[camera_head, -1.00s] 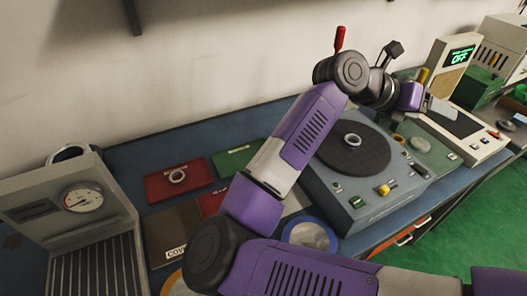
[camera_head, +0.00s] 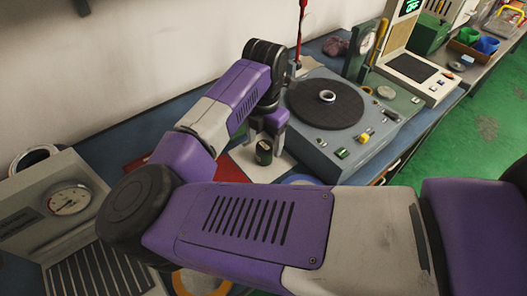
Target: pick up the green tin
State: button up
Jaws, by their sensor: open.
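The green tin (camera_head: 264,153) is a small dark green cylinder with a pale top edge. It stands upright on a light grey pad (camera_head: 245,160) on the blue bench, left of the turntable machine. My gripper (camera_head: 266,141) is open, pointing down, with its fingers around the upper part of the tin or just above it. I cannot tell whether the fingers touch the tin. My purple and grey arm hides part of the bench in front.
The grey turntable machine (camera_head: 318,140) carries a bearing ring (camera_head: 327,96) close on the right. A grey box with a dial (camera_head: 68,200) stands at the left. Part of a red mat (camera_head: 138,165) shows behind my arm. A display device (camera_head: 413,70) stands at the back right.

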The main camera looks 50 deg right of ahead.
aim_at(265, 145)
jog(key=shift+f, duration=1.95)
jog(key=shift+d, duration=0.1)
grip_shut()
